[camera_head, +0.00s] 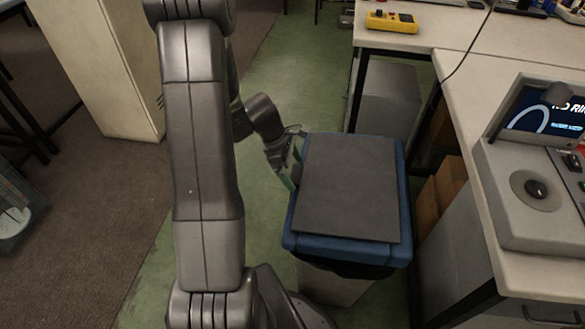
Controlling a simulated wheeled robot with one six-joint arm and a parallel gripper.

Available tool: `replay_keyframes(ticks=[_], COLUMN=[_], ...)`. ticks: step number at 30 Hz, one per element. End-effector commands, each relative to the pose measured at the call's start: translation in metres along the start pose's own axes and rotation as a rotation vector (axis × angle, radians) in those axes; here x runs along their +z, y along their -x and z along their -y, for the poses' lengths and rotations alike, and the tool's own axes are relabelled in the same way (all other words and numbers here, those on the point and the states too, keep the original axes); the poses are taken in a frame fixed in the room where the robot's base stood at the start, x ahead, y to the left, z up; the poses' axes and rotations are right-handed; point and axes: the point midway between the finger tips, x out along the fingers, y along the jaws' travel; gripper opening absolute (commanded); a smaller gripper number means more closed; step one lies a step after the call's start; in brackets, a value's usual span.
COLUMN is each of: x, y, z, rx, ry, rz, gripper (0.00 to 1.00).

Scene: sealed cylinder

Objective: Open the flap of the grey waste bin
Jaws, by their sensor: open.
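The grey waste bin (333,284) stands on the green floor, right of the middle in the head view. It has a blue rim (335,247) with a black liner edge showing under it. Its dark grey flap (350,190) lies flat over the top and looks closed. My gripper (290,172) is at the flap's left edge, near the far half of the bin. It is open and holds nothing that I can see. The fingertips are small and partly hidden, so I cannot tell whether they touch the flap or rim.
A workbench (450,100) runs along the right and back, close to the bin's right side. A yellow meter (391,21) and a grey console (530,190) stand on it. A beige cabinet (100,60) stands at the upper left. Green floor (265,90) is free behind the bin.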

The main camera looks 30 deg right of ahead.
Motion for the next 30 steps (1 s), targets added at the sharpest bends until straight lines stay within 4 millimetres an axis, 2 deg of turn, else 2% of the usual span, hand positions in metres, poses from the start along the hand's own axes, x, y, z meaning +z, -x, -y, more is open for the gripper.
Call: replay_keyframes(ticks=[5,14,23,30], x=[0.000,0.000,0.003,0.013], y=[0.000,0.000,0.008,0.029], z=[0.000,0.000,0.000,0.000], rx=[0.000,0.000,-0.001,-0.001], ry=[0.000,0.000,-0.002,-0.004], rz=[0.000,0.000,-0.014,-0.073], gripper=[0.93,0.34,0.32,0.32])
